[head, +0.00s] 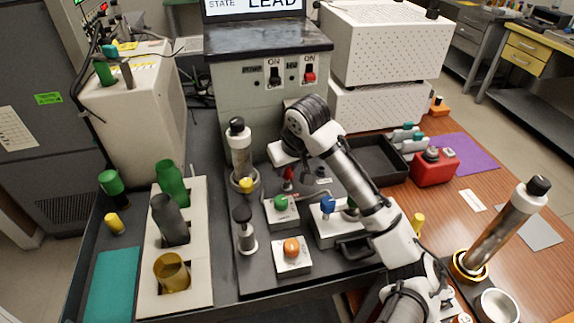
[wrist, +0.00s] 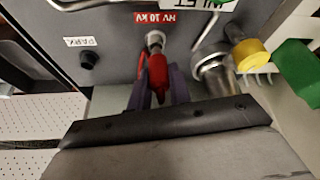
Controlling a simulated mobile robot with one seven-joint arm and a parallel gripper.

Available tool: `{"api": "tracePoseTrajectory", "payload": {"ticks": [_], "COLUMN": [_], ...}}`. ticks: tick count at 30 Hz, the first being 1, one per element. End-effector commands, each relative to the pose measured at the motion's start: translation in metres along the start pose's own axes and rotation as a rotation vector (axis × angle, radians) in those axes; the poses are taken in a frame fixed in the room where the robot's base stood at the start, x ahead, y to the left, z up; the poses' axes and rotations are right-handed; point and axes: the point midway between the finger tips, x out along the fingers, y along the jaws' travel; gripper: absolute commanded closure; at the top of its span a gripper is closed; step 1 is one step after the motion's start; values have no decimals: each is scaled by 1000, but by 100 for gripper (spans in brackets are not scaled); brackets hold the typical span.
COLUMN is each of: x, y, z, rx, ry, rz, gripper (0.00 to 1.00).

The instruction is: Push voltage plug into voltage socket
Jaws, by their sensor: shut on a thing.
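The red voltage plug (wrist: 158,72) is between the two dark purple fingers of my gripper (wrist: 159,88) in the wrist view. My gripper is shut on it. The plug's tip is at the round metal voltage socket (wrist: 155,40), beside the red "HV 10 kV" label (wrist: 154,17). I cannot tell whether the tip is inside the socket or only against it. In the head view the red plug (head: 288,174) shows just below my white wrist, over the dark panel; the socket is hard to make out there.
A black park post (wrist: 88,61) stands to the left in the wrist view. A metal fitting (wrist: 212,68) and a yellow cap (wrist: 250,53) are close on the right. In the head view, a green-knob valve block (head: 282,208) and a steel cylinder (head: 241,158) stand near my gripper.

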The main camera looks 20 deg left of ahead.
Motion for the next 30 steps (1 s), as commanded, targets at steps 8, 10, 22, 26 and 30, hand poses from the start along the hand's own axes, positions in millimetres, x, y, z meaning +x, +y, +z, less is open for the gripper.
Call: {"api": "tracePoseTrajectory", "payload": {"ticks": [8,10,22,26,30], "x": [7,9,18,21,23], "y": [0,0,0,0,0], "z": [3,4,7,9,9], "rx": [0,0,-1,-1,-1], "ry": [0,0,0,0,-1], "rz": [-1,-1,0,-1,-1], "gripper": [100,100,100,100,100]}}
